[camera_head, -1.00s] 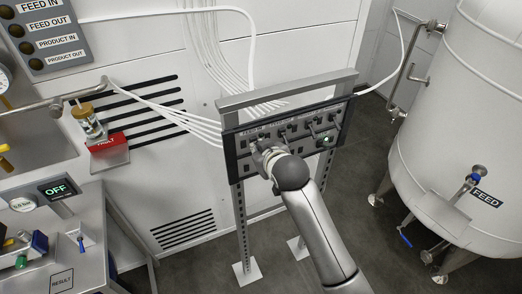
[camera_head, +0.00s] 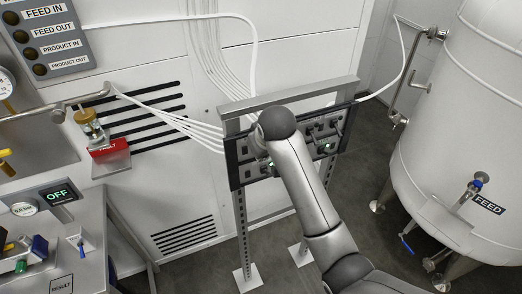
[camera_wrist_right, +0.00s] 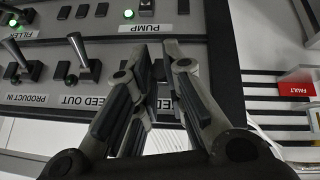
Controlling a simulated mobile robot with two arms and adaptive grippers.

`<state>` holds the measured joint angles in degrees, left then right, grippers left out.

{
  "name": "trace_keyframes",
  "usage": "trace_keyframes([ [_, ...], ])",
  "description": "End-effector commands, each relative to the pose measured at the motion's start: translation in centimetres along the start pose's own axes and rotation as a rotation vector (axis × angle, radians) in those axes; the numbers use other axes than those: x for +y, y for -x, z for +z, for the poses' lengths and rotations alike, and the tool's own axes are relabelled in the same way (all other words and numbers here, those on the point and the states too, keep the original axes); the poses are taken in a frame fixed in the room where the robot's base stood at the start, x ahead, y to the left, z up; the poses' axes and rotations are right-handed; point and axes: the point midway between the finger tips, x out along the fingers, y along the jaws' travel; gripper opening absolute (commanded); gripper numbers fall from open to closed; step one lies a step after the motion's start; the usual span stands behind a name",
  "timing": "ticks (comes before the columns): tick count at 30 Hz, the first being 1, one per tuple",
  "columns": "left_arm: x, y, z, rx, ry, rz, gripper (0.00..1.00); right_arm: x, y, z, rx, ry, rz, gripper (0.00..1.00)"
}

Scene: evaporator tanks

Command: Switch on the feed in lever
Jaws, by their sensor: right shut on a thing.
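The control panel (camera_head: 237,168) is a dark-framed grey board on a metal stand. In the right wrist view it appears upside down, with toggle levers above the labels PRODUCT IN and FEED OUT (camera_wrist_right: 88,101). My right gripper (camera_wrist_right: 155,65) is at the panel beside the FEED OUT lever (camera_wrist_right: 78,52), its fingers close together around the feed in lever's place. That lever is hidden by the fingers, so its position cannot be told. In the head view my right wrist covers this part of the panel. My left gripper is not in view.
A green light (camera_wrist_right: 128,14) glows by the PUMP label. The indicator board (camera_head: 45,38) has dark lamps beside FEED IN and the other labels. A FEED tank (camera_head: 450,130) stands at the right. A bench with an OFF display (camera_head: 57,194) is at the left.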

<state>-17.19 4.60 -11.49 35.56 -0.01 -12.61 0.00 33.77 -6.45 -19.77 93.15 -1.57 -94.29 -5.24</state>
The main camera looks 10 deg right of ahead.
Motion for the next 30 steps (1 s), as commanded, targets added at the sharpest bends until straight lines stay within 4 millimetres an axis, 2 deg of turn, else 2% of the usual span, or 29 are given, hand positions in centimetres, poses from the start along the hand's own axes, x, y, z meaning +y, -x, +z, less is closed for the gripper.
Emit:
trace_keyframes([
  [7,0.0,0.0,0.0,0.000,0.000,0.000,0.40,0.0,0.0,0.0,-0.001,0.000,0.000,0.00],
  [8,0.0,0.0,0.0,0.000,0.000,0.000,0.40,0.0,0.0,0.0,-0.001,0.000,0.000,0.13],
  [13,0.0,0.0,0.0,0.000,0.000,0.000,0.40,0.0,0.0,0.0,-0.001,0.000,0.000,0.34],
  [23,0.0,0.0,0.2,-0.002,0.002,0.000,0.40,0.0,0.2,0.0,0.001,0.000,0.001,0.34],
  [26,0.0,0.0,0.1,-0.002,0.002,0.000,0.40,0.0,1.0,-0.1,0.002,0.000,0.001,0.34],
  [30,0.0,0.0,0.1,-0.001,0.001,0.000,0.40,0.0,3.1,-0.1,0.004,0.000,0.001,0.34],
])
